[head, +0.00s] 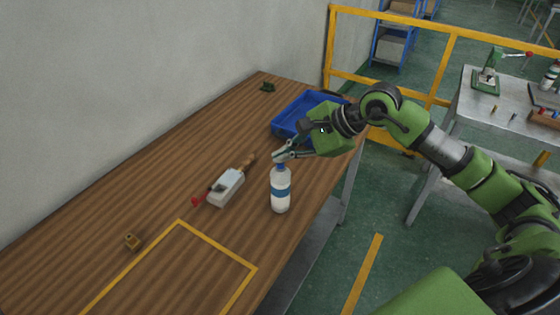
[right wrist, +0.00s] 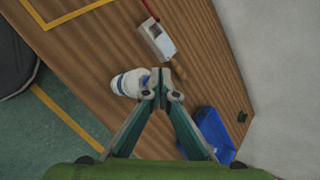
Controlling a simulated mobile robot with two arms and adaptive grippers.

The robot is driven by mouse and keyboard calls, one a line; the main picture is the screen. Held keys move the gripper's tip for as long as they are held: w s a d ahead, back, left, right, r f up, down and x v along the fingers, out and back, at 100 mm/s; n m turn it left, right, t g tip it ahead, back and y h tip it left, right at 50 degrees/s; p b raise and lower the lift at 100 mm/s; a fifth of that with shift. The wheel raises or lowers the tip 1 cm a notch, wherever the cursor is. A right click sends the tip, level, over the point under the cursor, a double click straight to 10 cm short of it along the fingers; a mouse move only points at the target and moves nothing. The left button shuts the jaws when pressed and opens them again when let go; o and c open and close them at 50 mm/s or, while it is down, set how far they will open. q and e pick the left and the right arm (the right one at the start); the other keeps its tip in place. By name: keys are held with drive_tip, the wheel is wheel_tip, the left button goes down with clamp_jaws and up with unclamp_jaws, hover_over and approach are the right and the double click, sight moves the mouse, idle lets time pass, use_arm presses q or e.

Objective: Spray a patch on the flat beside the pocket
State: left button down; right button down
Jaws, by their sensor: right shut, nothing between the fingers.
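A white spray bottle (head: 281,192) with a blue band stands upright on the wooden table. It also shows from above in the right wrist view (right wrist: 126,83). My right gripper (head: 279,156) is shut and empty, its fingertips close over the bottle's blue top; I cannot tell whether they touch. In the right wrist view its tips (right wrist: 160,76) lie beside the bottle. A grey-white metal block (head: 227,187) with a red end and a wooden handle lies left of the bottle, and it shows in the right wrist view (right wrist: 156,39). My left gripper is not in view.
A blue tray (head: 277,127) stands behind the gripper near the table's right edge. A dark green piece (head: 267,87) lies at the far end. A wall borders the left.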

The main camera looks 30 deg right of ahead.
sight(283, 164)
drive_tip(key=shift+r, duration=0.35)
drive_tip(key=shift+r+p, duration=1.5)
drive_tip(key=shift+r, duration=1.55)
